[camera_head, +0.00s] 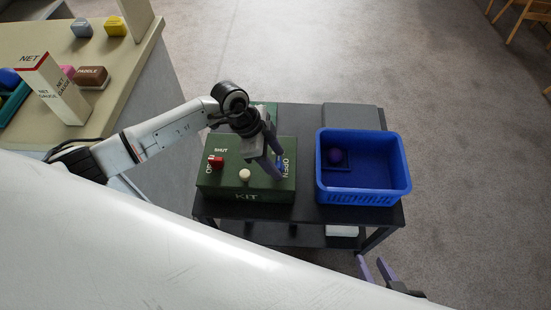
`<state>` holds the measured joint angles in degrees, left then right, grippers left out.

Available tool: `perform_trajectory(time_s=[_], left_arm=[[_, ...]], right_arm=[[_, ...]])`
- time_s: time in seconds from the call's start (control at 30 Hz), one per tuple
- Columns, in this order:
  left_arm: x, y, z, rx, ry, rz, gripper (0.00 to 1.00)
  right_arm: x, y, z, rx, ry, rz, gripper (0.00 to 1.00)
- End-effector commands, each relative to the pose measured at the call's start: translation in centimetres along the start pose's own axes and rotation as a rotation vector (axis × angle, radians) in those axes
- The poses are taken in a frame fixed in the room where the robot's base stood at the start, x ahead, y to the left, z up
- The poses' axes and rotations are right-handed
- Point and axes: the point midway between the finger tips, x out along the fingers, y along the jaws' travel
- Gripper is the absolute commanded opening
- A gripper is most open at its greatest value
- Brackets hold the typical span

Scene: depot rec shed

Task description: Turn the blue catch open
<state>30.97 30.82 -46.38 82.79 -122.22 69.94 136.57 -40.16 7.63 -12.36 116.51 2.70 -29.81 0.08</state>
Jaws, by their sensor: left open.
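A dark green box marked KIT (246,196) sits on the left of a dark cart. The blue catch (280,162) is at the right of its top, beside the word OPEN, and is partly hidden by my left gripper. My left gripper (279,167) is open, with its fingers pointing down at the blue catch. I cannot tell whether they touch it. My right gripper (373,262) is at the lower right, off the cart's front edge, with its fingers apart and empty.
A red catch (216,161) and a cream knob (244,175) are on the box. A counter with blocks and a NET GAUGE (53,90) is at the left.

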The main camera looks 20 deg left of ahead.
Motion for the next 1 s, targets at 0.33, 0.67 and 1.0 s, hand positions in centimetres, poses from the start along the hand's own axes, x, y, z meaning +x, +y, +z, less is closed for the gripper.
perform_trajectory(time_s=[0.33,0.67,1.0], left_arm=[[0.00,0.03,-0.02,0.000,0.001,0.001,0.26],[-0.04,0.00,-0.05,0.014,0.001,0.007,0.10],[-0.07,-0.19,-0.12,0.177,0.001,0.075,0.10]], right_arm=[[0.02,0.09,0.13,-0.001,-0.003,0.001,0.31],[0.18,0.20,0.02,-0.003,-0.002,0.003,0.31],[0.12,0.25,-0.43,-0.005,0.003,0.004,0.31]])
